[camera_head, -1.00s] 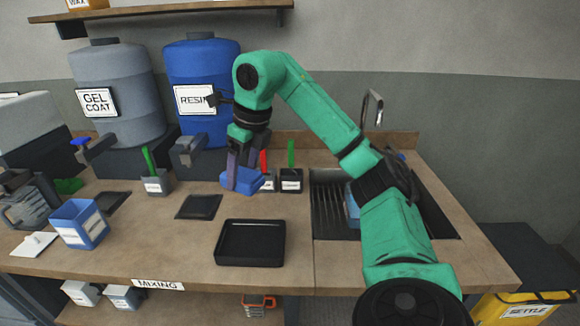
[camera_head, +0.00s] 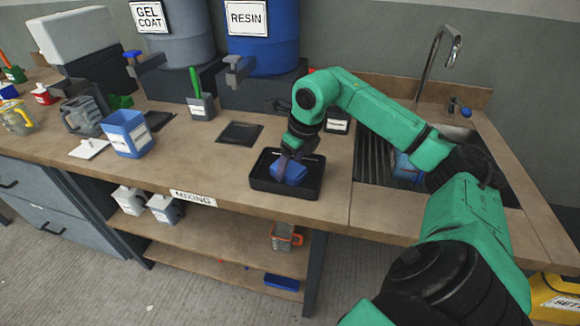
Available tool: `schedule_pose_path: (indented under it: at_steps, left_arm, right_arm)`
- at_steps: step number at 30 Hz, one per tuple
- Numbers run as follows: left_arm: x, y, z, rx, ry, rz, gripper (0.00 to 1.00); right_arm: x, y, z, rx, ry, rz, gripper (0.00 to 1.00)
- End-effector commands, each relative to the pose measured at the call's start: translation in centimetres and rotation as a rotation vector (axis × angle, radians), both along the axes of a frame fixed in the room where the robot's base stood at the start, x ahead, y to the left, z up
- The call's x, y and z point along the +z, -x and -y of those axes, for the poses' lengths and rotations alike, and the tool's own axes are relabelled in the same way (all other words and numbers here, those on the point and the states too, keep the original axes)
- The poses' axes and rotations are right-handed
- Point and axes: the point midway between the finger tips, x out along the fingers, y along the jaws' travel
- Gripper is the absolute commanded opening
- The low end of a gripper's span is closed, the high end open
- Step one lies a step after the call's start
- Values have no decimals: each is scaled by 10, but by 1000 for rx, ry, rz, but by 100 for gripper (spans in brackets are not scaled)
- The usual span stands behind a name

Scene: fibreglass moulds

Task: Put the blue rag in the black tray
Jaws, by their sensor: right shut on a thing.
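The black tray (camera_head: 268,187) lies on the wooden bench near its front edge, left of the sink. The blue rag (camera_head: 290,172) is a small crumpled bundle within the tray's outline. My right gripper (camera_head: 288,160) points down over the tray and is shut on the rag. I cannot tell whether the rag touches the tray floor. The arm partly hides the tray's back rim. My left gripper does not show.
The sink (camera_head: 378,160) with a tall tap (camera_head: 437,62) is on the right. A blue container (camera_head: 127,134), a white-labelled pot with a green handle (camera_head: 201,106) and a dark mat (camera_head: 240,133) stand left. Bare bench lies left of the tray.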

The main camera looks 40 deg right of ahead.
Motion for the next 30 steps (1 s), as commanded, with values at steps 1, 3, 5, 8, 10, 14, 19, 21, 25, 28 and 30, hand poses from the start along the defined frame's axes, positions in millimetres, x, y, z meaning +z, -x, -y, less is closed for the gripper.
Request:
schedule_pose_path:
  at_steps: [1,3,5,8,10,14,19,21,25,28,30]
  left_arm:
    - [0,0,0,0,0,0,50]
    - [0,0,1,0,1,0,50]
    - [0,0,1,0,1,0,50]
    - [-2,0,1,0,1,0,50]
    - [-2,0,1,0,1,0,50]
    - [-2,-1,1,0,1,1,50]
    - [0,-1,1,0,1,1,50]
    - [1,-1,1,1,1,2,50]
    - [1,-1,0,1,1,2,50]
    - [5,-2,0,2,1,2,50]
    - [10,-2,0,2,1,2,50]
  right_arm:
    - [0,0,0,0,0,2,22]
    - [0,0,0,0,0,2,22]
    - [0,0,0,0,0,2,22]
    - [-3,0,0,0,0,1,22]
    - [-3,0,0,0,0,1,85]
    - [-2,0,0,0,0,1,100]
    - [0,0,0,0,0,1,100]
    - [5,0,0,0,0,3,100]
    - [30,6,2,-2,2,7,100]
    - [60,14,4,-2,1,7,100]
    - [80,19,5,-1,0,6,100]
